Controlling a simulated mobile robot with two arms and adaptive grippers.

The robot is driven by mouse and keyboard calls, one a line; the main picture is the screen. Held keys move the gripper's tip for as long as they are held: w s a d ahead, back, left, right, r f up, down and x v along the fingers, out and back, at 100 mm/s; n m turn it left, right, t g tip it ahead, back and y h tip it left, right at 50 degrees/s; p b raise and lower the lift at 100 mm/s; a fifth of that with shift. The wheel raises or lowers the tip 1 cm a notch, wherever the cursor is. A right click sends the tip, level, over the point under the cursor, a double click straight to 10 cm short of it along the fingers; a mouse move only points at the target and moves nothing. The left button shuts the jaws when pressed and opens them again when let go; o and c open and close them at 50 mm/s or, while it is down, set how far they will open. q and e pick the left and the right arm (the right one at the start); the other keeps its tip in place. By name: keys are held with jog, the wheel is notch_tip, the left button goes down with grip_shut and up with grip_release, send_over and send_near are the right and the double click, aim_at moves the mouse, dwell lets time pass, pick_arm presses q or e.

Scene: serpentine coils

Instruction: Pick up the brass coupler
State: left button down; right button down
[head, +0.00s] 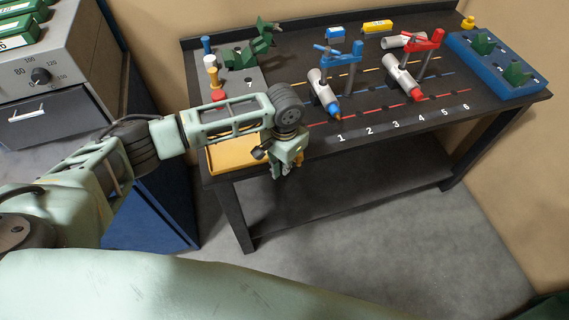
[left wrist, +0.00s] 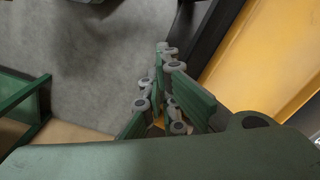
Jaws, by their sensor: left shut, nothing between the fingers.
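I cannot clearly make out the brass coupler. A small yellow-orange piece (head: 211,60) stands in a row of coloured pieces on the grey plate at the table's left, and another small yellow piece (head: 468,22) sits at the far right corner; neither is surely the coupler. My left gripper (head: 284,172) points down at the table's front edge, right of the yellow tray (head: 232,156). In the left wrist view its fingers (left wrist: 162,95) are shut with nothing between them. My left wrist hides part of the table. My right gripper is out of view.
Pipes in a blue clamp (head: 340,58) and a red clamp (head: 418,50) stand mid-table. A green fixture (head: 263,40) is behind. A blue block (head: 500,68) with green parts is at right. A grey cabinet (head: 60,85) stands left. Floor in front is clear.

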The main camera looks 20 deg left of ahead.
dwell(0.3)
pick_arm(q)
jog(key=shift+w+d, duration=0.2)
jog(key=shift+w, duration=0.25)
jog(key=shift+w+d, duration=0.2)
jog(key=shift+w, duration=0.25)
jog(key=shift+s, duration=0.1)
